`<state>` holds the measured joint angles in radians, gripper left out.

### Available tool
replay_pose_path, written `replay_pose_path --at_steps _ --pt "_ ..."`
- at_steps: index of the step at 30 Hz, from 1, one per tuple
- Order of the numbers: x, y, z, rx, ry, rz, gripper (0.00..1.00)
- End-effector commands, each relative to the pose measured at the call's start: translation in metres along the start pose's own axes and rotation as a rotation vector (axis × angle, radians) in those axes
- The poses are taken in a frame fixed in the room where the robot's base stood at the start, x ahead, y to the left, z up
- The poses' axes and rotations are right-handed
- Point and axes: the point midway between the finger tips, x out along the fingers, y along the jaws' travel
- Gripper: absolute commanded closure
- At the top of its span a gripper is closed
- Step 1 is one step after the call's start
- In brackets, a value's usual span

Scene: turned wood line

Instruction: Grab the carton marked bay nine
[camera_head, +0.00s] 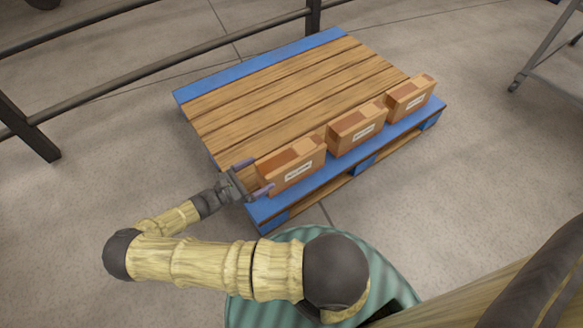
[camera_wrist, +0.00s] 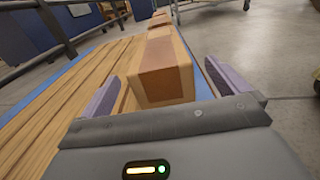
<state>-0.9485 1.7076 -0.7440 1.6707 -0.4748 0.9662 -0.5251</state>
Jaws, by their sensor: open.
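Three brown cartons with white labels stand in a row along the near blue edge of a wooden pallet (camera_head: 265,90): a left carton (camera_head: 284,174), a middle carton (camera_head: 350,137) and a right carton (camera_head: 405,104). The label print is too small to read, so I cannot tell which is marked bay nine. My gripper (camera_head: 254,176) is open at the end of the left carton. In the wrist view my gripper (camera_wrist: 162,98) has its purple fingers on either side of the nearest carton (camera_wrist: 160,70), with gaps visible.
The pallet's slats behind the cartons are bare. Dark railings (camera_head: 150,72) run behind and left of the pallet. A grey metal frame (camera_head: 545,60) stands at the upper right. Concrete floor is open right of the pallet.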

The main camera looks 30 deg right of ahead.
Motion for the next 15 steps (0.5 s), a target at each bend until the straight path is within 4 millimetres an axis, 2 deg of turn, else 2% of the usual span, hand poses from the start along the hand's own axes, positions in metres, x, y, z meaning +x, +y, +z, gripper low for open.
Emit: replay_pose_path --at_steps 4,15 --pt "0.016 0.000 -0.002 0.000 -0.001 -0.002 0.00" --pt "0.018 0.000 -0.001 0.000 0.000 0.000 0.00"
